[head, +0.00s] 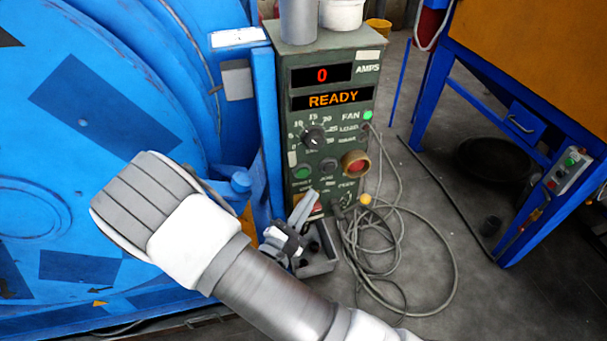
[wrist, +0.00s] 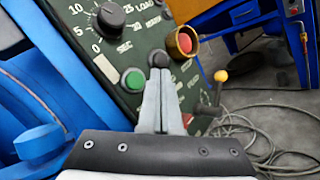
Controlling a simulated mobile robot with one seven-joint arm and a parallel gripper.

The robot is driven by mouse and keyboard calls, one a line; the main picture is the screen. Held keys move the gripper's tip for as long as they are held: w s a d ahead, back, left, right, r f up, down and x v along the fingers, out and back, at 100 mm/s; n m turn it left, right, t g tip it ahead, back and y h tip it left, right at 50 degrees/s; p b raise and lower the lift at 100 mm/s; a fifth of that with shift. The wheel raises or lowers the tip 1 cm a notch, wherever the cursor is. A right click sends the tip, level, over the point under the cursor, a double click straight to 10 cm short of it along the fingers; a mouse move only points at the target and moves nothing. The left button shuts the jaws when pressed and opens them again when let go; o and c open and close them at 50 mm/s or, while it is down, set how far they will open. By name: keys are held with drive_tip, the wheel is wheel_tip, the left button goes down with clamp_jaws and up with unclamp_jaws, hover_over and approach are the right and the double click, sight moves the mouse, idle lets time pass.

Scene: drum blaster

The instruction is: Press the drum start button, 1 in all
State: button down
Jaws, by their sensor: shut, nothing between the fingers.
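The dark green control panel (head: 335,120) stands beside the blue drum (head: 90,120) and shows "0" and "READY". A green button (head: 303,172) sits low on its left side; its label is too small to read surely. The green button also shows in the wrist view (wrist: 134,79), just left of my fingertips. My gripper (head: 302,205) is shut and empty, below the button row. In the wrist view, my fingertips (wrist: 161,72) point at a black button (wrist: 159,59) right of the green one. I cannot tell whether they touch the panel.
A red button in a yellow collar (head: 355,163) and a knob (head: 314,134) are also on the panel. A small yellow-tipped lever (wrist: 221,76) sticks out at the lower right. Loose cables (head: 400,240) lie on the floor. A blue post (head: 268,120) stands left of the panel.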

sight(303, 172)
drive_tip(key=shift+w+a, duration=0.3)
drive_tip(key=shift+w, duration=0.65)
drive_tip(key=shift+w+a, duration=0.3)
drive_tip(key=shift+w, duration=0.6)
idle(0.6)
drive_tip(key=shift+w+a, duration=0.15)
drive_tip(key=shift+w, duration=0.25)
